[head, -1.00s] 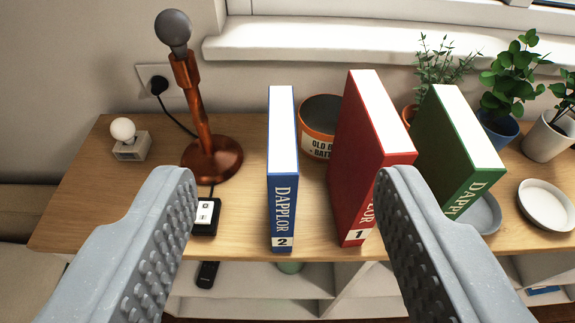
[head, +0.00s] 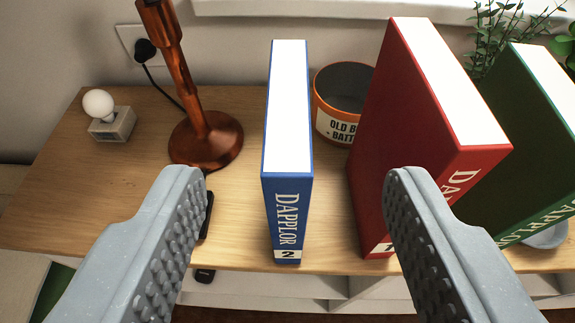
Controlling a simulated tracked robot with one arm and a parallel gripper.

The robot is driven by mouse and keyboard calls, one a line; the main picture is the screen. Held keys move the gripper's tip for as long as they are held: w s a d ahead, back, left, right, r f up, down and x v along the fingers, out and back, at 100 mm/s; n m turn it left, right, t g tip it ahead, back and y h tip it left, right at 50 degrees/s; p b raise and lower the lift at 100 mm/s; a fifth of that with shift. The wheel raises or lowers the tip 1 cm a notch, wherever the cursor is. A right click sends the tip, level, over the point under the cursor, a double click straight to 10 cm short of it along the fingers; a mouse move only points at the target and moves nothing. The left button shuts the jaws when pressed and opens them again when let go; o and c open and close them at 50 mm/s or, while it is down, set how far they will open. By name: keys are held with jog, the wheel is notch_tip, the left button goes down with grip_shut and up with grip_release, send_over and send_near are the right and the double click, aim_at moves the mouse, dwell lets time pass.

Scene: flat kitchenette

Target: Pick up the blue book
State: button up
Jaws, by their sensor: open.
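The blue book (head: 287,190) stands upright on the wooden tabletop, its spine reading "DAPPLOR 2" towards me and its white page edges facing up. My gripper (head: 295,180) is open, with one grey studded finger left of the book and the other to its right. In the picture the blue book lies between the two fingers, with a visible gap on each side. No contact shows. The right finger overlaps the lower part of the red book (head: 415,130) in the picture.
A green book (head: 530,150) stands right of the red one. An orange-rimmed pot (head: 340,100) sits behind, between the blue and red books. A copper lamp (head: 205,140) and a small bulb block (head: 110,118) stand left on the wooden table (head: 90,190). Shelves show below the front edge.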

aim_at(288, 108)
jog(key=x, duration=0.7)
jog(key=shift+w+f, duration=0.2)
jog(key=shift+f, duration=0.05)
jog(key=shift+w+a+f+p, duration=0.1)
jog(key=shift+w+f+p, duration=0.1)
jog(key=shift+w+f, duration=0.45)
jog(key=shift+w+a+f+p, duration=0.15)
jog(key=shift+w+f, duration=0.3)
jog(key=shift+w, duration=0.35)
jog(key=shift+w+f+p, duration=0.2)
jog(key=shift+w+f, duration=0.35)
jog(key=shift+w, duration=0.2)
grip_shut()
